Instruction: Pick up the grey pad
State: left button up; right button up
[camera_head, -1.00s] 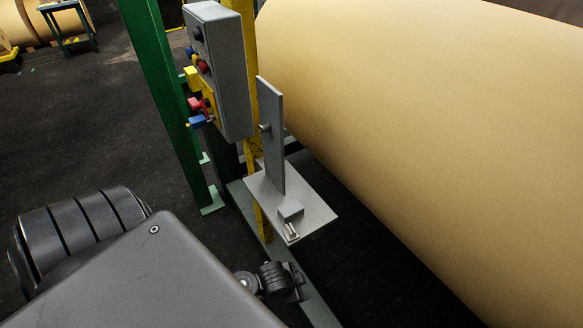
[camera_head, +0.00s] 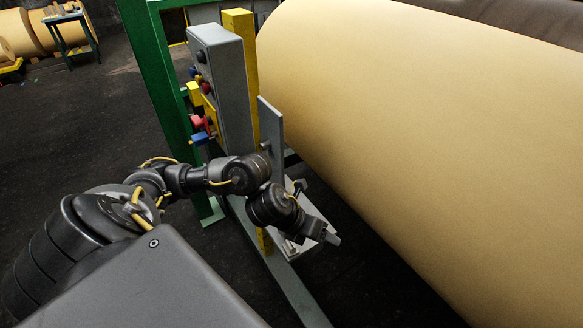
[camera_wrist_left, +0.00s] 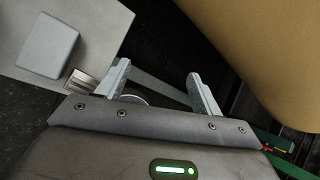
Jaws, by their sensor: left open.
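The grey pad (camera_wrist_left: 48,46) is a small rounded block lying on the flat grey shelf plate (camera_wrist_left: 95,20), at the upper left of the left wrist view. A small metal clip (camera_wrist_left: 82,83) is beside it. My left gripper (camera_wrist_left: 160,85) is open and empty, with the pad outside the jaws, to the left of the left finger. In the head view my left gripper (camera_head: 318,222) is over the shelf, and my arm hides much of the shelf there. I cannot make out the pad in that view. My right gripper is not in view.
A grey upright plate (camera_head: 271,130) rises behind my wrist. A control box (camera_head: 222,90) with coloured buttons, a yellow post (camera_head: 241,28) and a green frame (camera_head: 152,80) stand behind it. A huge tan paper roll (camera_head: 420,140) fills the right side, close to the shelf.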

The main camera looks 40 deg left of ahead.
pick_arm(q)
jog(key=s+a+r+m+g+y, duration=0.1)
jog(key=a+m+y, duration=0.1)
jog(key=a, duration=0.4)
jog(key=s+a+r+m+g+y, duration=0.1)
jog(key=a+m, duration=0.2)
jog(key=a, duration=0.3)
jog(key=x, duration=0.4)
jog(key=b+x, duration=0.1)
jog(key=x, duration=0.1)
jog(key=shift+w+a, duration=0.2)
jog(key=shift+a, duration=0.05)
jog(key=x, duration=0.4)
jog(key=shift+s+a+f, duration=0.1)
jog(key=shift+s+f, duration=0.15)
jog(key=shift+s, duration=0.05)
jog(key=shift+w+f, duration=0.2)
jog(key=shift+f, duration=0.2)
jog(key=c, duration=1.1)
jog(key=shift+r, duration=0.1)
